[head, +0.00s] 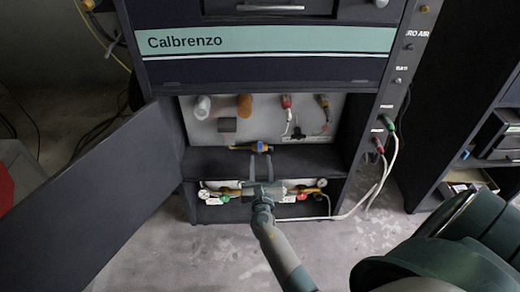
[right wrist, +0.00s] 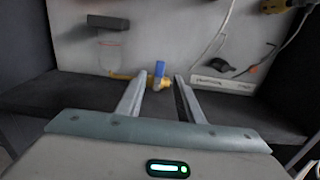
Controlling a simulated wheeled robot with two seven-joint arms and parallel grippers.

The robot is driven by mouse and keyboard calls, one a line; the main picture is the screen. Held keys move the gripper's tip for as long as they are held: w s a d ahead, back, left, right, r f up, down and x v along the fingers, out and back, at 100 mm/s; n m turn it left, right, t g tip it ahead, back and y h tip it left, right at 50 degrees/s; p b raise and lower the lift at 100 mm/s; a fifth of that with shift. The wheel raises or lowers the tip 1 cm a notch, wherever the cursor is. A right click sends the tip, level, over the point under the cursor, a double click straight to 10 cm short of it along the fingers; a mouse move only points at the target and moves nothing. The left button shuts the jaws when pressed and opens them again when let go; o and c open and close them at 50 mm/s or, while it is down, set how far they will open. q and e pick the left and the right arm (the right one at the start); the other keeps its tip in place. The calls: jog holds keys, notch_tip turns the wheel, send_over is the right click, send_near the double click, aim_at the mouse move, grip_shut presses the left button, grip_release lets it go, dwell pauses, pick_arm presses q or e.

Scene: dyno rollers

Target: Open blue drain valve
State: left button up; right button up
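The blue drain valve (head: 262,147) is a small blue handle on a short brass fitting, low on the back panel of the open cabinet. In the right wrist view the blue handle (right wrist: 160,69) stands upright, ahead of and between my fingers. My right gripper (head: 260,160) reaches in from the front with its two fingers apart, pointing at the valve; it also shows in the right wrist view (right wrist: 160,80). Nothing is between the fingers that I can tell is gripped. Whether they touch the fitting is unclear. My left gripper is not in view.
The dark cabinet door (head: 95,200) stands open to the left. A dark shelf (head: 220,163) lies under the valve, with gauges and brass fittings below it. White hoses (head: 375,190) hang on the right. Filters and plugs line the panel above.

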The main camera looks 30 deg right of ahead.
aim_at(260, 146)
jog(key=x, duration=0.5)
jog(key=shift+w+d+b, duration=0.15)
jog(key=shift+w+b, duration=0.15)
jog(key=shift+x, duration=0.75)
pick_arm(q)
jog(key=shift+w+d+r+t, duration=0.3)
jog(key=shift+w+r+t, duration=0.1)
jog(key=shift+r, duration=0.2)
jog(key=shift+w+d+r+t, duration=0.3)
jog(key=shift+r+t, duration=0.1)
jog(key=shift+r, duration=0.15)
pick_arm(e)
grip_shut()
